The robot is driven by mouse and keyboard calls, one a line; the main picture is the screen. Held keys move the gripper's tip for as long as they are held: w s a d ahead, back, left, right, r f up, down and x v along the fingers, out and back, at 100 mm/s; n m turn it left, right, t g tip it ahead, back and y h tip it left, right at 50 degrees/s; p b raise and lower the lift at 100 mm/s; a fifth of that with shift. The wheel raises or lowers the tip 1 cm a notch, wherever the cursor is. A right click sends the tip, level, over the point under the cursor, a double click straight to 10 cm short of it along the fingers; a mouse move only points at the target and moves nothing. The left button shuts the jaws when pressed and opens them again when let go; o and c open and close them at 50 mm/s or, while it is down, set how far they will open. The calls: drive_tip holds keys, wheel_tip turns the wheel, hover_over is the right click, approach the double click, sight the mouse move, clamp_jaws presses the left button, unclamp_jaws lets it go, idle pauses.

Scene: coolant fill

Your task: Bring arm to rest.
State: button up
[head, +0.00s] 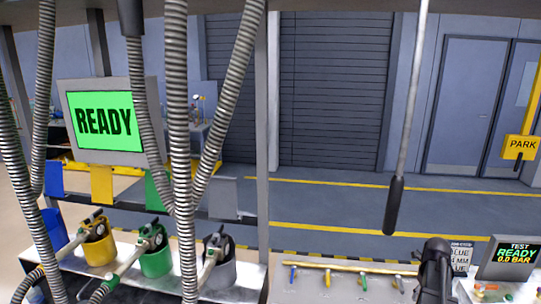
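My gripper (433,271) shows as a dark shape at the lower right, in front of the bench. Its fingers cannot be made out, so I cannot tell whether it is open or shut, or whether it holds anything. The rest of my arm is not clearly in view. A yellow PARK sign (522,147) stands at the right edge, well apart from my gripper.
Yellow (99,250), green (156,262) and grey holders (222,273) with nozzles stand at the left among hanging ribbed hoses (178,120). A black-handled rod (394,207) hangs near my gripper. A green READY screen (105,120) and a small TEST display (514,257) are lit.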

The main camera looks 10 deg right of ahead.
drive_tip(key=w+a+f+n+b, duration=0.1)
drive_tip(key=a+n, duration=0.5)
drive_tip(key=a, duration=0.2)
drive_tip(key=w+a+f+n+b, duration=0.2)
drive_tip(key=a+n, duration=0.4)
drive_tip(key=a, duration=0.2)
drive_tip(key=w+a+f+n+b, duration=0.1)
drive_tip(key=a+f+n, duration=0.1)
drive_tip(key=a+n, duration=0.5)
drive_tip(key=shift+w+a+b, duration=0.2)
drive_tip(key=shift+a+b, duration=0.2)
drive_tip(key=shift+a, duration=0.05)
drive_tip(key=a+n, duration=0.3)
drive_tip(key=s+a+f+n+b, duration=0.1)
drive_tip(key=a+n, duration=0.1)
drive_tip(key=a, duration=0.1)
drive_tip(key=a+f+n+b, duration=0.1)
drive_tip(key=a+n, duration=0.2)
drive_tip(key=shift+s+a+f+n, duration=0.15)
drive_tip(key=shift+a+n, duration=0.15)
drive_tip(key=shift+a, duration=0.1)
drive_tip(key=s+a+f+n+b, duration=0.2)
drive_tip(key=s+a+n, duration=0.1)
drive_tip(key=a+n, duration=0.6)
drive_tip(key=shift+a+n, duration=0.35)
drive_tip(key=shift+n, duration=0.05)
drive_tip(key=shift+s, duration=0.2)
